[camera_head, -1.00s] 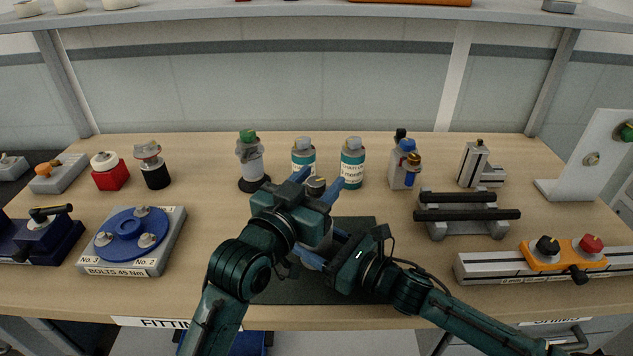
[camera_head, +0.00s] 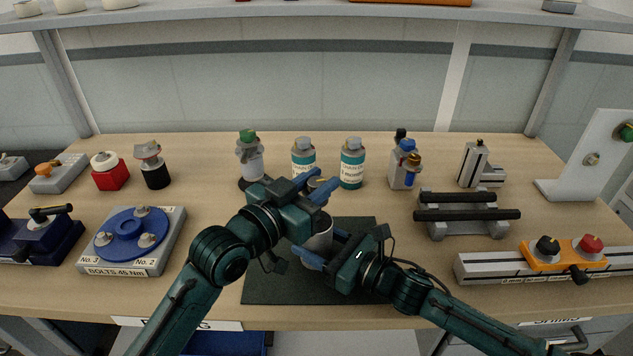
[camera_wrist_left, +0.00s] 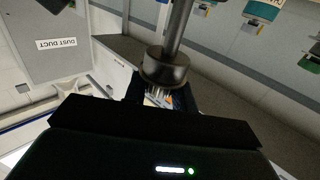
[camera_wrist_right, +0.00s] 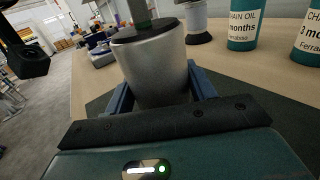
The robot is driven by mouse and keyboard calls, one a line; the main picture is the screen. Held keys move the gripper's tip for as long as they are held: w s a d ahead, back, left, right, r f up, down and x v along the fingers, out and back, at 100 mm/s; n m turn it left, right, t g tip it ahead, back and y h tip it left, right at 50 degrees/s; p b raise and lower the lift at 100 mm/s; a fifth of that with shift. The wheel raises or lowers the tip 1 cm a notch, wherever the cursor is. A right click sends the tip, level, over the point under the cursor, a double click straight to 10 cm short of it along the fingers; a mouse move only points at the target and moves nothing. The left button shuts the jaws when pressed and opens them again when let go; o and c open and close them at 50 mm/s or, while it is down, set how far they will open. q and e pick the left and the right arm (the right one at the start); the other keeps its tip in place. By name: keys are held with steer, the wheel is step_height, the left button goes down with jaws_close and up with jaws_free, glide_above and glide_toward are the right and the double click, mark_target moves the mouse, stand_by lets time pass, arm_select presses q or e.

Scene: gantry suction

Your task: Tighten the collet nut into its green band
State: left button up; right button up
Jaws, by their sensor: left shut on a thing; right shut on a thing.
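A grey metal cylindrical holder (camera_head: 320,236) stands upright on the dark mat; it fills the middle of the right wrist view (camera_wrist_right: 157,68). My right gripper (camera_head: 318,250) is shut on its body from the side. My left gripper (camera_head: 318,186) is above the holder, its blue fingers shut around the metal part at the top, which I take for the collet nut (camera_head: 318,183). In the left wrist view a dark round metal collar with a shaft (camera_wrist_left: 165,68) sits at the fingers. The green band cannot be made out clearly, and the fingers partly hide the nut.
The dark mat (camera_head: 270,285) lies under the holder. Two teal-labelled bottles (camera_head: 352,165) and a green-topped grey device (camera_head: 250,160) stand close behind. A blue bolt flange (camera_head: 130,235) is at left, black bars on a stand (camera_head: 465,214) at right.

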arm_select(q)
steer(key=shift+s+d+m+g+h, duration=0.1)
steer(key=shift+m+g+h, duration=1.3)
steer(key=shift+g+h, duration=0.25)
steer(key=o, duration=1)
steer(key=v, duration=1.2)
steer(key=shift+r, duration=0.15)
steer(key=shift+c, duration=0.2)
